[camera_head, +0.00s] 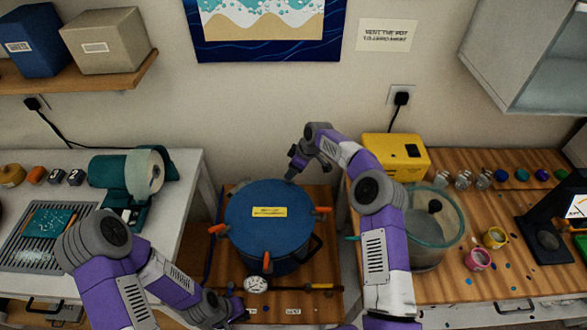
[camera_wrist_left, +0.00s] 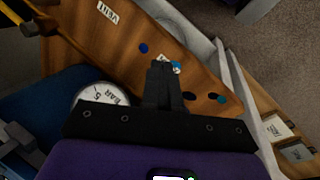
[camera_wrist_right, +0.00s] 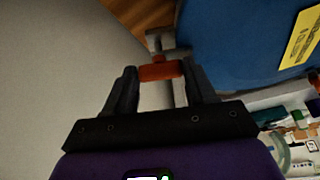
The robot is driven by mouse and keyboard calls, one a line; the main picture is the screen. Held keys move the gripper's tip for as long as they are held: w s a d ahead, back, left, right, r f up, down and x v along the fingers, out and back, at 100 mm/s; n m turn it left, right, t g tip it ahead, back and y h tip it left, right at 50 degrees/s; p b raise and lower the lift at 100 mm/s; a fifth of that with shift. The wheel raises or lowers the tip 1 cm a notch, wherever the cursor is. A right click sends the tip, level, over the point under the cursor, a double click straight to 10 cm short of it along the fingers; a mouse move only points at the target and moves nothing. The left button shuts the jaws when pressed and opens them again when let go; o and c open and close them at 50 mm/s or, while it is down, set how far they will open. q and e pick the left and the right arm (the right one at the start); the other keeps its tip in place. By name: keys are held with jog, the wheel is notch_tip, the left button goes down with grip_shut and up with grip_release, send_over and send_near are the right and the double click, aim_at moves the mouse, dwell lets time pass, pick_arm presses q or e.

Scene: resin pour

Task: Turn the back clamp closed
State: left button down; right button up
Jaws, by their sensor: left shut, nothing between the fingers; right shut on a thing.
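The blue round pot (camera_head: 270,215) with a yellow label on its lid stands on a low wooden stand between two benches. Orange clamp handles show on its left (camera_head: 216,229), right (camera_head: 322,210) and front (camera_head: 267,261). My right gripper (camera_head: 292,174) reaches over to the pot's back rim and hides the back clamp in the head view. In the right wrist view its fingers are shut on the orange handle of the back clamp (camera_wrist_right: 160,72), beside the blue lid. My left gripper (camera_head: 240,306) is low in front of the pot, shut and empty; its closed fingers (camera_wrist_left: 162,78) show in the left wrist view.
A pressure gauge (camera_head: 256,284) and a brass pipe (camera_head: 315,287) lie in front of the pot, near my left gripper. A glass chamber (camera_head: 432,240) and a yellow box (camera_head: 395,155) stand on the right bench. A teal tape dispenser (camera_head: 115,172) stands on the left bench.

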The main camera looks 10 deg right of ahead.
jog(key=o, duration=1)
jog(key=shift+o, duration=0.2)
jog(key=v, duration=0.7)
jog(key=shift+r, duration=0.3)
